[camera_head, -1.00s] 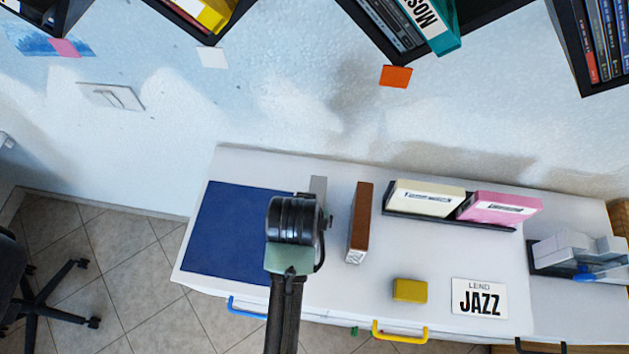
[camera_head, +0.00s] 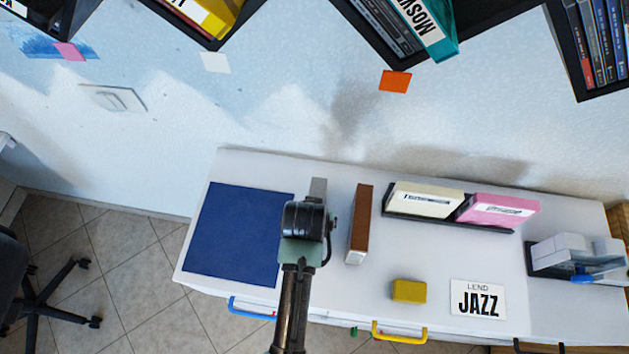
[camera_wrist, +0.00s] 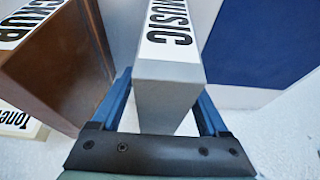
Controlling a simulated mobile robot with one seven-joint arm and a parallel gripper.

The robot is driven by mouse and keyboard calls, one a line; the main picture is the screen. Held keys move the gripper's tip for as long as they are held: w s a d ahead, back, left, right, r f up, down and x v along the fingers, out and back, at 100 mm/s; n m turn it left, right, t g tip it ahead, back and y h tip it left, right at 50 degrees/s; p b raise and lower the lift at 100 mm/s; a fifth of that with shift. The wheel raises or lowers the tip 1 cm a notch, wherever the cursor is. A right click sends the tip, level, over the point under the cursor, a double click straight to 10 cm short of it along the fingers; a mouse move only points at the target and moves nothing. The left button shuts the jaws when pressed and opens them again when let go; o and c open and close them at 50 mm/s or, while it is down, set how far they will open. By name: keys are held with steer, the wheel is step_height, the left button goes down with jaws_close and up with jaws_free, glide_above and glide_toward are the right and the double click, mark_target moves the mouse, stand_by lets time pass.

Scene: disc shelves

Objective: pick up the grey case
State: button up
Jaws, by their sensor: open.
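The grey case (camera_head: 319,186) stands on the white table between the blue mat and a brown case, partly hidden behind my gripper in the head view. In the wrist view the grey case (camera_wrist: 166,99) is a narrow upright box with a white label reading "MUSIC". My gripper (camera_wrist: 164,84) is open, with one blue finger on each side of the case's near end. I cannot tell whether either finger touches it. In the head view my gripper's fingertips are hidden behind its black wrist body.
The brown case (camera_head: 359,225) stands close on the right; in the wrist view it is at the left (camera_wrist: 62,68). The blue mat (camera_head: 235,232) is clear. A rack holds a cream case (camera_head: 425,200) and a pink case (camera_head: 500,209). A yellow block (camera_head: 409,291) lies in front.

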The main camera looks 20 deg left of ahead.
steer(key=shift+f, duration=0.25)
stand_by(0.3)
jaws_close()
